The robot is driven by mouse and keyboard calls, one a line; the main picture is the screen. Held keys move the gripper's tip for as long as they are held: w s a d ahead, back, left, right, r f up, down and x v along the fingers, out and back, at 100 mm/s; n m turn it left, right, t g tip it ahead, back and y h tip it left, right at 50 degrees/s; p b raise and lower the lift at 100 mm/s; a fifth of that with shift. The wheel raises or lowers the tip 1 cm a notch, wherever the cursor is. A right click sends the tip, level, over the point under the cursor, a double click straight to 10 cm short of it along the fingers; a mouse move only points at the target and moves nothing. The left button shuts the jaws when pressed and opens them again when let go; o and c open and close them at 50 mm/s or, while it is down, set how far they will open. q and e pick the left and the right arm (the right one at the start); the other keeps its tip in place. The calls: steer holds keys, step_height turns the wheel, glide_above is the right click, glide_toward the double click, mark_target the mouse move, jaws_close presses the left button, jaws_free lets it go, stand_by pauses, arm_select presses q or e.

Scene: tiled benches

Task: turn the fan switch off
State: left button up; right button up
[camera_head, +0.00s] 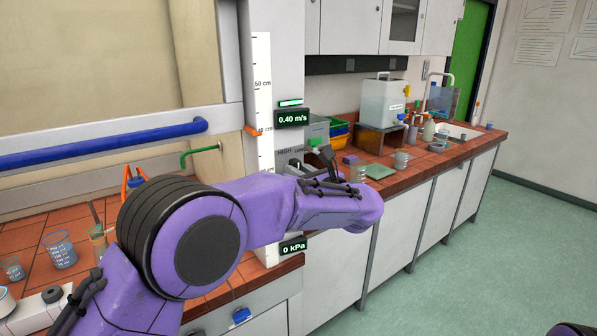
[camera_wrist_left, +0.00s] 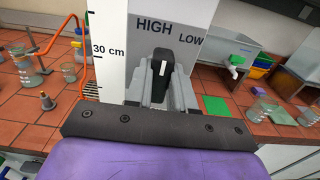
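The fan switch is a black knob (camera_wrist_left: 161,68) with a white mark pointing upward, on a light panel under the words HIGH and LOW. In the head view its panel (camera_head: 283,160) shows just above my left forearm, partly covered by it. In the left wrist view my left gripper (camera_wrist_left: 161,92) has one grey finger on each side of the knob. I cannot tell whether the fingers touch or press it. My left gripper is mostly hidden behind my arm in the head view. My right gripper is not in view.
A display (camera_head: 292,118) reads 0.40 m/s, and a lower one (camera_head: 293,246) reads 0 kPa. A blue rail (camera_head: 110,142) runs along the left. Beakers (camera_head: 60,250) stand on the left tiled bench, and more glassware (camera_head: 402,160) on the right bench. The floor (camera_head: 470,260) at right is clear.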

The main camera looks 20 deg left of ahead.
arm_select(q)
jaws_close()
steer(key=shift+w+d+f+m+p, duration=0.15)
steer(key=shift+m+p, duration=0.4)
steer(key=shift+m, duration=3.95)
steer(key=shift+w+m+p, duration=0.1)
steer(key=shift+m+p, duration=0.45)
steer(key=shift+m, duration=3.95)
